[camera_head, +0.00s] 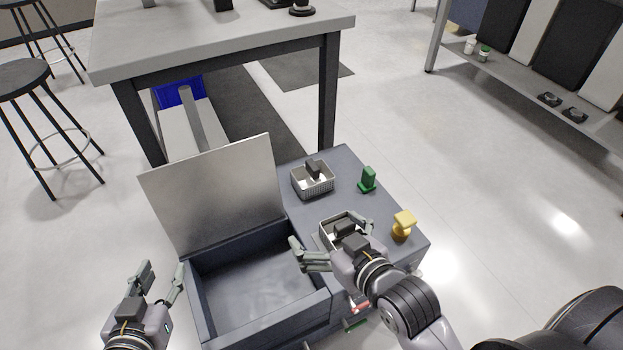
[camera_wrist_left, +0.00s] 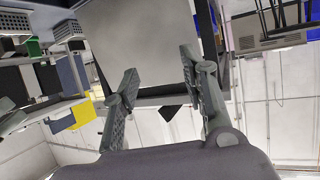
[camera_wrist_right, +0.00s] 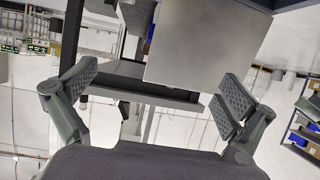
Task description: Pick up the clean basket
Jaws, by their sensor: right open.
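A grey perforated basket (camera_head: 300,189) with a dark block in it stands on the dark grey top of a chest in the head view. A second basket (camera_head: 325,243) is nearer, also with a dark item in it, and is partly hidden by my right gripper. I cannot tell which basket is the clean one. My right gripper (camera_head: 331,238) is open over the nearer basket, fingers spread wide. Contact is not visible. In the right wrist view (camera_wrist_right: 160,95) nothing is between the fingers. My left gripper (camera_head: 162,270) is open and empty, left of the chest.
The chest's left compartment (camera_head: 255,290) is open and looks empty, its metallic lid (camera_head: 215,195) raised. A green item (camera_head: 367,180) and a yellow item (camera_head: 403,225) stand beside the baskets. A workbench (camera_head: 225,45) stands behind, stools (camera_head: 25,75) at left.

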